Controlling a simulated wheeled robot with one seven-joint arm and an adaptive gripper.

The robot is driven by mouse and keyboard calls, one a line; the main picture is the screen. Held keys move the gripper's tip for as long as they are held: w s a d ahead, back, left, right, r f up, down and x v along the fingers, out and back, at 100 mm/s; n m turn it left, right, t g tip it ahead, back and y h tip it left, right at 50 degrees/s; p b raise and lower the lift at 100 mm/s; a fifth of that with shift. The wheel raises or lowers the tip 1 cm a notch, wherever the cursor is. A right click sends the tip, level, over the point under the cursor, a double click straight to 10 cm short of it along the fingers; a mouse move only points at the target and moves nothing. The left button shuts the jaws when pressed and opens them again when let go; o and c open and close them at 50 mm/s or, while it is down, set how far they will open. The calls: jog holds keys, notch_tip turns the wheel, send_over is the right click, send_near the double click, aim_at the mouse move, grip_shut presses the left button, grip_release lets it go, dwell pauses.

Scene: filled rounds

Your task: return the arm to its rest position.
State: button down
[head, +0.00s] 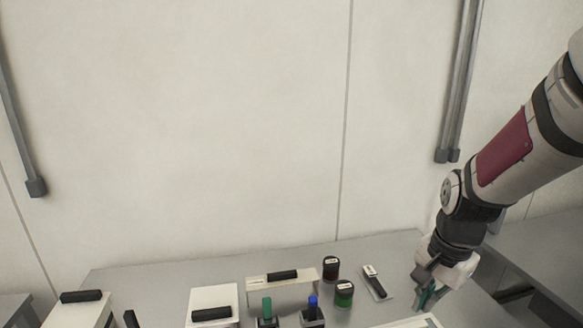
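My arm reaches in from the right edge of the head view and bends down at the wrist. My gripper (425,297) points down over the right part of the grey table (390,248), close to its right edge. Something teal shows at the fingers. I cannot tell whether it is part of the gripper or a thing between the fingers, nor how far apart the fingertips are.
Green-topped (266,307) and blue-topped (313,303) items stand nearer. White boxes with black handles (212,299) fill the left. Above is clear.

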jog(key=s+a+r+n+t+b, duration=0.2)
jog(key=s+a+r+n+t, duration=0.2)
jog(key=s+a+r+n, duration=0.3)
jog(key=s+r+n, duration=0.4)
jog(key=s+r, duration=0.1)
jog(key=r, duration=0.1)
jog(key=shift+s+r+n, duration=0.15)
jog(key=shift+s+n, duration=0.15)
jog(key=shift+s, duration=0.1)
